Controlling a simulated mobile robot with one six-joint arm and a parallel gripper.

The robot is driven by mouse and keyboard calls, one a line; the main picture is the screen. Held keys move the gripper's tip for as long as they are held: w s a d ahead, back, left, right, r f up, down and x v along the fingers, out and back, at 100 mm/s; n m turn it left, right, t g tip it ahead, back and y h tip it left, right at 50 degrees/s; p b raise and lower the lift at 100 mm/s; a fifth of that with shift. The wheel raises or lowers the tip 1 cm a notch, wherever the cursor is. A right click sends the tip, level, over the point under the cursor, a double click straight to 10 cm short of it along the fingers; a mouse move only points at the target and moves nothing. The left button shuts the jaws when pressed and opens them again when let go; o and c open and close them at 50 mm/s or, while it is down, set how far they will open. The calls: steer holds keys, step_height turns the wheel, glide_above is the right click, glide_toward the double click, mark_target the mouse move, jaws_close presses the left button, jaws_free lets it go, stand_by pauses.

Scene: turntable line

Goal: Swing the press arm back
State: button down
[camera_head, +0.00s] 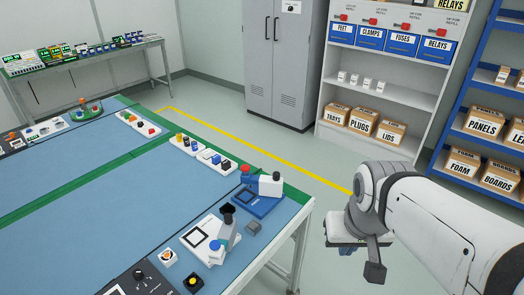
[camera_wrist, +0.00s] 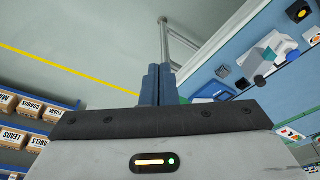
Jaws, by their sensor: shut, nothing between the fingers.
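Two small presses stand near the right end of the blue-topped table. The nearer has a white base (camera_head: 198,240) with a black square outline and a pale grey press arm (camera_head: 230,232) with a blue knob at its low end and a black top. The farther has a blue base (camera_head: 258,205) and a white arm (camera_head: 268,186) with a red knob. A pale press arm also shows in the wrist view (camera_wrist: 270,48). My gripper (camera_head: 346,251) is off the table's right side, apart from both presses. Its blue fingers (camera_wrist: 160,68) are together and empty; my wrist partly hides them in the head view.
A grey block (camera_head: 254,227) and a black box with a yellow button (camera_head: 192,281) sit beside the presses. White trays of small parts (camera_head: 202,153) line the far table edge. Shelves (camera_head: 372,100) and a grey cabinet (camera_head: 280,60) stand behind. Open floor separates them from the table.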

steer(key=w+f+n+t+b, duration=0.55)
steer(key=w+f+b, duration=0.3)
steer(key=w, duration=0.45)
steer(key=w+a+f+n+t+y+b, duration=0.3)
steer(key=w+a+f+n+t+b, duration=0.3)
steer(key=w+n, duration=0.45)
steer(key=a+f+n+y+b, duration=0.1)
steer(key=a+n+y+b, duration=0.1)
steer(key=a+f+n+y+b, duration=0.2)
steer(key=n, duration=0.1)
steer(key=a+f+n+y+b, duration=0.1)
steer(key=a+n+y, duration=0.1)
steer(key=n, duration=0.1)
steer(key=shift+w+f+y+b, duration=0.1)
steer(key=shift+f+y+b, duration=0.2)
steer(key=shift+b, duration=0.1)
steer(key=shift+a+n+y, duration=0.45)
steer(key=shift+n+y, duration=0.25)
steer(key=shift+a+r, duration=0.1)
steer(key=shift+a, duration=0.15)
glide_toward(253, 181)
steer(key=a, duration=0.2)
steer(key=w+a, duration=0.1)
steer(key=a, duration=0.1)
steer(key=shift+a+f, duration=0.2)
steer(key=shift+w+d, duration=0.2)
steer(key=shift+w, duration=0.35)
steer(key=shift+w+d, duration=0.15)
steer(key=shift+w, duration=1.05)
